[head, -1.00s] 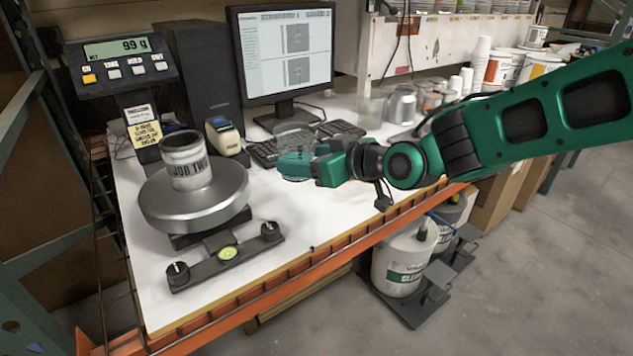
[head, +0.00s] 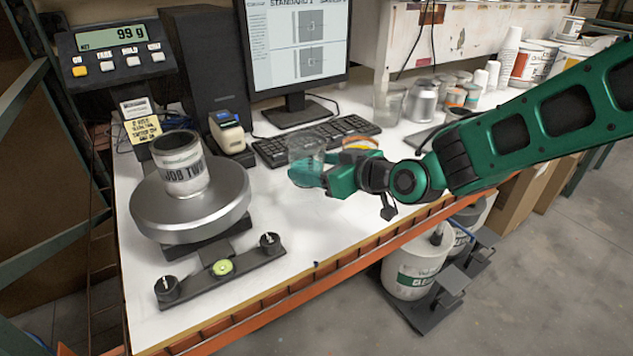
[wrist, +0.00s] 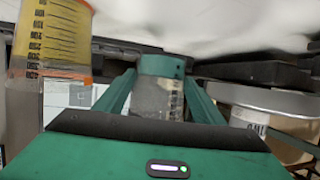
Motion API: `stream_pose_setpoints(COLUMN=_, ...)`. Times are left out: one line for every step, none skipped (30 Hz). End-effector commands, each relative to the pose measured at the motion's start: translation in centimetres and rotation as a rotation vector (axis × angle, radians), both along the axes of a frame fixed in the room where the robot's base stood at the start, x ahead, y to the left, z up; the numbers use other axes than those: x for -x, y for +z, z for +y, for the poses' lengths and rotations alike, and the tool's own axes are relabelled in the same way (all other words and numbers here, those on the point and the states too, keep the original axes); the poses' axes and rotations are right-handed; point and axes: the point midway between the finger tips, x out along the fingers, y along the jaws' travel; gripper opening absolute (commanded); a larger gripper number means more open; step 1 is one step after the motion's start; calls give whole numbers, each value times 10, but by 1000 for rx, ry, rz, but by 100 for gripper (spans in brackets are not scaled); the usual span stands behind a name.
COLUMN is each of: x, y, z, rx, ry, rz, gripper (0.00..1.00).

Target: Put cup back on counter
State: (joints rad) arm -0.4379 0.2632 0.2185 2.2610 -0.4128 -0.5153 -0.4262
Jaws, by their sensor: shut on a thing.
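My gripper (head: 307,172) is shut on a clear plastic cup (head: 306,147), which is upright in front of the keyboard. In the wrist view the cup (wrist: 158,97) sits between the two green fingers and has faint markings on its side. The white counter (head: 350,200) lies below. I cannot tell whether the cup's base touches it. A second clear cup with an orange band (head: 361,144) stands just behind my gripper, partly hidden. It shows large with yellow and orange in the wrist view (wrist: 52,45).
A scale (head: 192,205) holding a grey can labelled JOB TWO (head: 182,168) stands at left. The keyboard (head: 312,142) and monitor (head: 295,50) are behind the cup. Several cans and cups stand at back right. Bare counter lies between the scale and my gripper.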

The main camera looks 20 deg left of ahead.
Motion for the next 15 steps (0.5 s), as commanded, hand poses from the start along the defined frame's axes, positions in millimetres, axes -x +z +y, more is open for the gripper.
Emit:
stream_pose_setpoints(x=-1, y=-2, z=-1, rx=0, ry=-1, rz=1, gripper=34)
stream_pose_setpoints(x=-1, y=-4, z=-1, rx=0, ry=-1, rz=1, gripper=34)
stream_pose_setpoints(x=-1, y=-6, z=-1, rx=0, ry=-2, rz=0, gripper=34)
stream_pose_setpoints(x=-1, y=-8, z=-1, rx=0, ry=-3, rz=2, gripper=34)
stream_pose_setpoints(x=-1, y=-11, z=-2, rx=0, ry=-3, rz=2, gripper=34)
stream_pose_setpoints(x=-1, y=-16, z=-2, rx=1, ry=-3, rz=2, gripper=34)
stream_pose_setpoints(x=-1, y=-20, z=-2, rx=2, ry=-3, rz=3, gripper=34)
stream_pose_setpoints(x=-1, y=-24, z=-2, rx=2, ry=-3, rz=3, gripper=34)
stream_pose_setpoints(x=-1, y=-30, z=-2, rx=2, ry=-3, rz=3, gripper=34)
stream_pose_setpoints(x=0, y=-33, z=-2, rx=1, ry=-2, rz=4, gripper=34)
stream_pose_setpoints(x=0, y=-36, z=-2, rx=1, ry=-3, rz=2, gripper=34)
stream_pose_setpoints(x=-1, y=-39, z=-2, rx=0, ry=-3, rz=2, gripper=34)
stream_pose_setpoints(x=-1, y=-40, z=-2, rx=0, ry=-4, rz=1, gripper=34)
stream_pose_setpoints(x=-1, y=-40, z=-2, rx=0, ry=-4, rz=1, gripper=34)
stream_pose_setpoints(x=-1, y=-40, z=-2, rx=-1, ry=-3, rz=-1, gripper=34)
